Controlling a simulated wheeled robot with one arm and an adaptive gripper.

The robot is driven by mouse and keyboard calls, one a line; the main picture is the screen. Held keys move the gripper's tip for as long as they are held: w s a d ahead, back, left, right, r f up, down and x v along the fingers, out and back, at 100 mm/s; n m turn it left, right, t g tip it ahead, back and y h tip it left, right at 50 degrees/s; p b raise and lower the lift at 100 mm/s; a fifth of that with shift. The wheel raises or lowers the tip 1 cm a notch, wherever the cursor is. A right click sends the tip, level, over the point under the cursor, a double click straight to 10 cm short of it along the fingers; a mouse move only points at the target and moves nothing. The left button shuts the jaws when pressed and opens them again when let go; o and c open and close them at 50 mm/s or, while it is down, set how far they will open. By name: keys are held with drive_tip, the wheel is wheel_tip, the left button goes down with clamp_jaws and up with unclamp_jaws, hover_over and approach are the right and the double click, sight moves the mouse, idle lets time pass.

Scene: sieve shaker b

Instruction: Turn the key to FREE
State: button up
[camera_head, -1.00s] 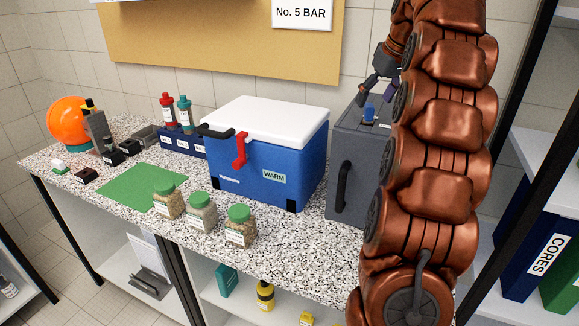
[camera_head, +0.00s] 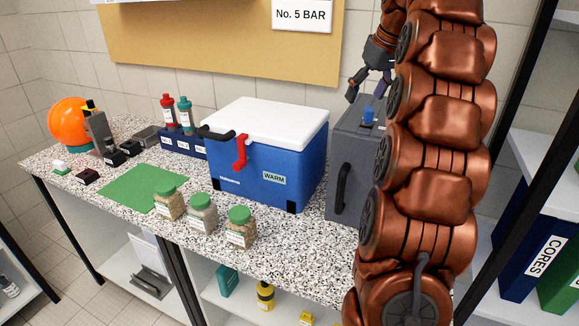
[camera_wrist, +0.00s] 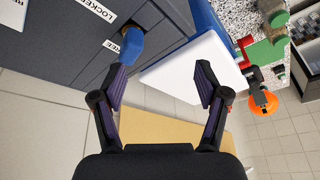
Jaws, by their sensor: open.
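The blue key (camera_head: 368,114) stands on top of the grey cabinet (camera_head: 346,160). My gripper (camera_head: 362,92) is open above the cabinet top, just above and left of the key. In the wrist view, my gripper (camera_wrist: 160,78) has its fingers wide apart with nothing between them. The key is beyond the left fingertip, apparently not held.
The blue cooler (camera_head: 262,175) with a white lid and red latch stands left of the cabinet. Several green-lidded jars (camera_head: 203,212) stand in front of the cooler. A green mat (camera_head: 143,187) lies farther left. The wall board (camera_head: 220,45) is behind.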

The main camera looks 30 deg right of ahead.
drive_tip(key=s+a+f+g+y+p, duration=0.15)
drive_tip(key=s+a+f, duration=0.25)
drive_tip(key=a, duration=0.8)
drive_tip(key=s+a+f+g+p, duration=0.2)
drive_tip(key=s+a+f+p, duration=0.15)
drive_tip(key=a, duration=0.95)
drive_tip(key=s+a+f, duration=0.2)
drive_tip(key=s+f, duration=0.3)
drive_tip(key=s, duration=0.2)
drive_tip(key=s+a+f+g+h, duration=0.1)
drive_tip(key=s+a+f, duration=0.2)
drive_tip(key=s+f, duration=0.2)
drive_tip(key=s+a+f+n+g, duration=0.1)
drive_tip(key=s+a+f, duration=0.2)
drive_tip(key=s+f, duration=0.2)
drive_tip(key=s, duration=0.3)
drive_tip(key=shift+s+a+b, duration=0.25)
drive_tip(key=shift+s+b, duration=0.05)
drive_tip(key=shift+b, duration=0.1)
drive_tip(key=shift+d+g+h, duration=0.15)
drive_tip(key=shift+g+h, duration=0.1)
